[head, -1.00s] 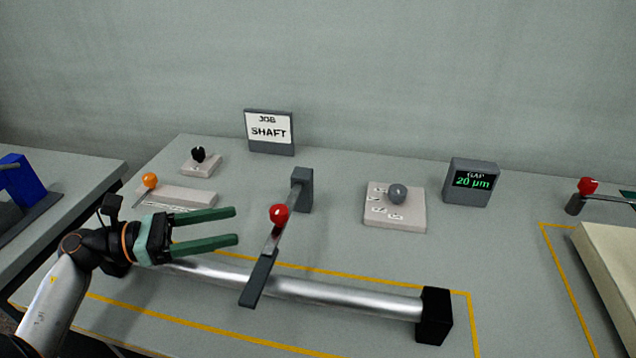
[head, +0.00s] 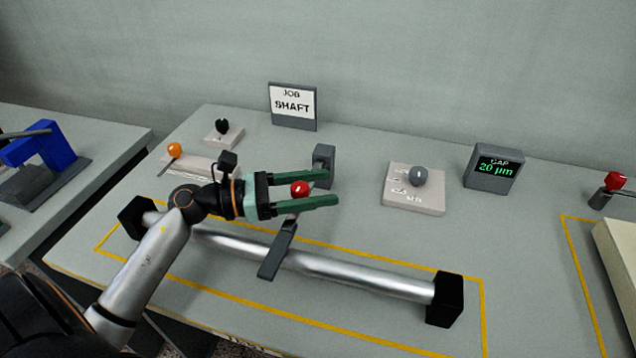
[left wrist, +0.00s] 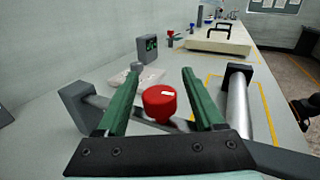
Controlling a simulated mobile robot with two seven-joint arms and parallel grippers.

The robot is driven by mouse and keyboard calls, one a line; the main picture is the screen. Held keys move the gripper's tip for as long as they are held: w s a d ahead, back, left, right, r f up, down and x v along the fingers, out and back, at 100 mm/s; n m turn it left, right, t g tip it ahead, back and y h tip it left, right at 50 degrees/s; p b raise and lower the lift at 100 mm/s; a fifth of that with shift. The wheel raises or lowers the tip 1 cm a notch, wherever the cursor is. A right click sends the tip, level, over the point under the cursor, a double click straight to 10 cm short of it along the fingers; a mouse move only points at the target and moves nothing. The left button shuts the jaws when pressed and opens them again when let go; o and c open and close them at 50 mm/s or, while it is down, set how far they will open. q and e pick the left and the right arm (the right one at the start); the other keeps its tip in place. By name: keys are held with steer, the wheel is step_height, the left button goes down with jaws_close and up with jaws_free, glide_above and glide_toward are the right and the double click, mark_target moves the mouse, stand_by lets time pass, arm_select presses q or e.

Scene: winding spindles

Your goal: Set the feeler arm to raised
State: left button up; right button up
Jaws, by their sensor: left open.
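The feeler arm (head: 284,236) is a grey bar running from a dark grey post (head: 323,166) forward across the shaft, its flat front end over the silver shaft (head: 347,273). A red knob (head: 300,188) stands on the arm; it also shows in the left wrist view (left wrist: 160,103). My left gripper (head: 338,187) is open, with its green fingers on either side of the red knob. In the left wrist view the knob sits between the fingers (left wrist: 158,95), with a gap visible on each side. My right gripper is not in view.
The shaft rests between black end blocks (head: 444,299) inside a yellow outline. A grey-knobbed selector plate (head: 413,198), a gap display reading 20 µm (head: 494,168) and a JOB SHAFT sign (head: 292,105) stand behind. An orange-knobbed lever (head: 174,149) is at left.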

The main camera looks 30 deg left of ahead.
arm_select(q)
steer(key=shift+w+d, duration=0.1)
steer(key=shift+d, duration=0.05)
steer(key=shift+c, duration=0.2)
jaws_close()
stand_by(0.3)
stand_by(0.9)
